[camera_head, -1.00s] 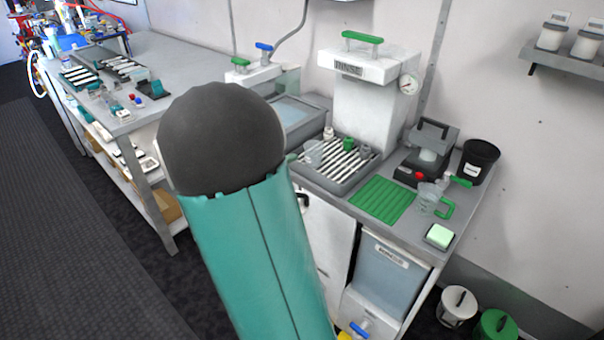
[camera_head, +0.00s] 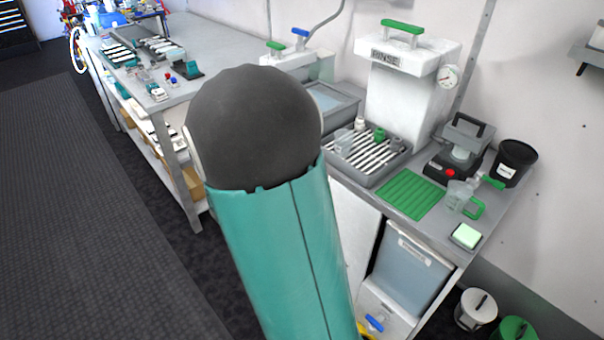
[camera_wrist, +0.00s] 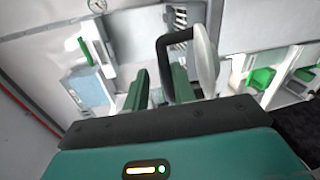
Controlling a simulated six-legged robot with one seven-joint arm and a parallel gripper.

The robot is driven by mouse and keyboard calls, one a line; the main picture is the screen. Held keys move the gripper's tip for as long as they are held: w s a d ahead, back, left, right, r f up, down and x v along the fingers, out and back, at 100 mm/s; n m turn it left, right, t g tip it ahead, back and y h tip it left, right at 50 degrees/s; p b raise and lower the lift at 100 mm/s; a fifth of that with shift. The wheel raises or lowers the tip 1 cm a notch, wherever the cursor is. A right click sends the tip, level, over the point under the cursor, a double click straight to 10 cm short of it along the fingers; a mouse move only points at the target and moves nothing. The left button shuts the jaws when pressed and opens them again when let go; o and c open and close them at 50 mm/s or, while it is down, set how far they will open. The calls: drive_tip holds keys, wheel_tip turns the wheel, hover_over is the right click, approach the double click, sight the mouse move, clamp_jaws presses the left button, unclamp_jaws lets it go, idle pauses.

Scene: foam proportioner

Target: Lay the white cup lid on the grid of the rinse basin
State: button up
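The rinse basin (camera_head: 371,181) stands below the white RINSE unit in the head view. Its grid (camera_head: 368,157) is dark with pale slats. A clear cup and small green and white fittings stand on the grid's back part. In the wrist view my gripper (camera_wrist: 160,88) has its two green fingers close together, with a dark bar handle between them. The handle belongs to a white round disc, the white cup lid (camera_wrist: 206,62), seen nearly edge-on and steeply tilted beside the right finger. In the head view my arm hides the gripper and lid.
The RINSE unit (camera_head: 408,85) rises behind the basin. A green mat (camera_head: 410,198), clear jug (camera_head: 458,195), black machine (camera_head: 455,155), black bucket (camera_head: 513,163) and pale green block (camera_head: 466,236) occupy the counter to its right. A cluttered bench (camera_head: 215,50) stands left.

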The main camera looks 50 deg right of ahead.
clamp_jaws()
drive_tip(key=s+d+r+m+t+h, duration=0.1)
drive_tip(key=s+d+r+h, duration=0.2)
drive_tip(key=s+d+r, duration=0.7)
drive_tip(key=w+d+f, duration=0.3)
drive_tip(key=d+f, duration=0.2)
drive_tip(key=f, duration=0.2)
drive_tip(key=w+d+f, duration=0.3)
drive_tip(key=d+f, duration=0.3)
drive_tip(key=f, duration=0.1)
drive_tip(key=shift+d+f, duration=0.15)
drive_tip(key=shift+f, duration=0.05)
drive_tip(key=shift+f, duration=0.1)
drive_tip(key=shift+f, duration=0.35)
drive_tip(key=shift+f, duration=0.2)
